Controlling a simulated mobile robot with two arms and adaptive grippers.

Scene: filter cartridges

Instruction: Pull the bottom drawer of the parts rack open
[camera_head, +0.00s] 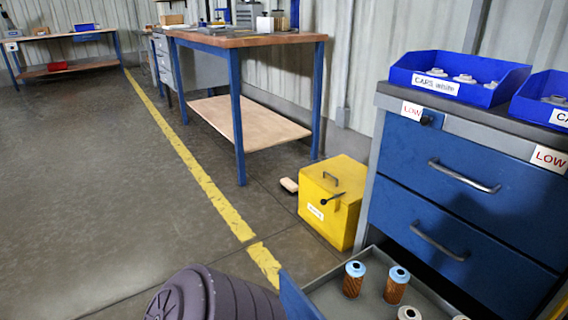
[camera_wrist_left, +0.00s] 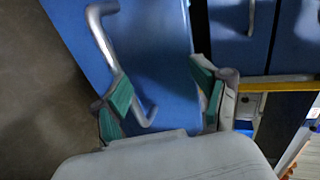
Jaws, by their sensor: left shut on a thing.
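The parts rack (camera_head: 450,190) stands at the right in the head view, with blue drawer fronts and metal handles. Its bottom drawer (camera_head: 298,299) is pulled out, its front panel well away from the rack. Blue-topped filter cartridges (camera_head: 396,286) stand upright inside. In the left wrist view the blue drawer front (camera_wrist_left: 170,50) and its bar handle (camera_wrist_left: 103,40) are close. My left gripper (camera_wrist_left: 160,92) is shut on the drawer, one green-padded finger by the handle, the other at the panel's far edge. The exact contact is hard to tell. My right gripper is in neither view.
Blue bins (camera_head: 460,78) of caps sit on the rack. A yellow box (camera_head: 332,202) stands on the floor beside the rack. A dark ribbed bin (camera_head: 215,296) is left of the open drawer. A workbench (camera_head: 245,40) stands behind; floor at left is clear.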

